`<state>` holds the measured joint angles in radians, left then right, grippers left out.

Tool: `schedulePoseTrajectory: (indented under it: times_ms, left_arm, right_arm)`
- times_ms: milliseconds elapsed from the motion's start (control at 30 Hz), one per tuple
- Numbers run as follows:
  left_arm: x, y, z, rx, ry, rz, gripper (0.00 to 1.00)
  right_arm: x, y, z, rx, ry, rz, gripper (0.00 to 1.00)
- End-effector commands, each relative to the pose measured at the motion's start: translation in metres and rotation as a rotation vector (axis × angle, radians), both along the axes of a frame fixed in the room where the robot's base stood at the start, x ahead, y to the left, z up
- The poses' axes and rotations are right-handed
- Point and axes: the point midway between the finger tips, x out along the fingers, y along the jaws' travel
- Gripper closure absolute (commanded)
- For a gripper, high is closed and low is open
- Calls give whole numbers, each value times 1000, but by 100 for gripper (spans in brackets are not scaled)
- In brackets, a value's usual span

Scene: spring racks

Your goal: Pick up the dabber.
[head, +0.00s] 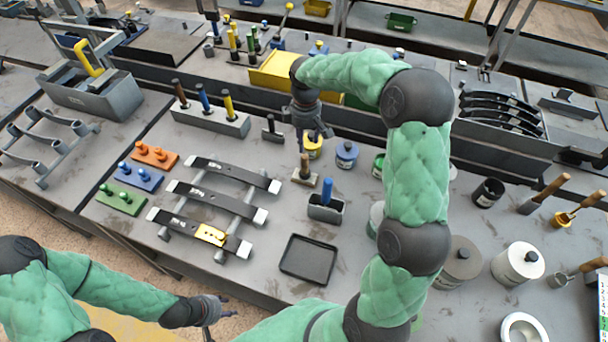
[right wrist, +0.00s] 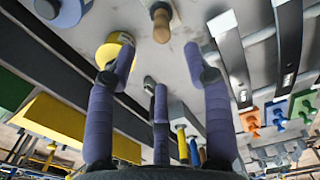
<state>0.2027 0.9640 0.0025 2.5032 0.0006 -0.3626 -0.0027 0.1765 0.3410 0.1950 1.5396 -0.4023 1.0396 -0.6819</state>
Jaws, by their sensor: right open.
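A short wooden-handled tool, which looks like the dabber (head: 304,168), stands upright on a pale flat base on the bench. Its rounded handle top (right wrist: 161,20) shows at the top of the right wrist view. My right gripper (head: 312,134) points down just behind it, over the yellow-lidded jar's area. In the right wrist view the purple fingers (right wrist: 160,55) are spread apart with nothing between them, and the handle lies beyond their tips. My left gripper (head: 218,308) is low at the front edge, empty, with its fingers seemingly apart.
A yellow-lidded jar (head: 312,149) and a blue jar (head: 347,152) stand close by. A grey holder with a blue handle (head: 327,204) and a black tray (head: 309,259) lie nearer me. A spring rack (head: 215,205) is to the left.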

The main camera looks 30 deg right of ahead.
Motion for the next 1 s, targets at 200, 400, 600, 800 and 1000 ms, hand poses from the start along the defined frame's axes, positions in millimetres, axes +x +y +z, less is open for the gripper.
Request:
schedulePoseTrajectory:
  times_ms: [200,400,600,800,1000]
  left_arm:
    - [0,0,-13,0,0,0,60]
    - [0,0,-17,0,0,0,60]
    - [0,0,-19,0,0,0,60]
    - [0,0,-22,0,0,0,60]
    - [0,0,-30,0,0,0,60]
  right_arm:
    - [0,0,-20,0,1,0,49]
    - [-1,0,-50,0,3,0,49]
    - [0,0,-65,0,0,0,49]
    - [-1,1,-77,0,1,0,49]
    - [-2,2,-106,0,3,0,49]
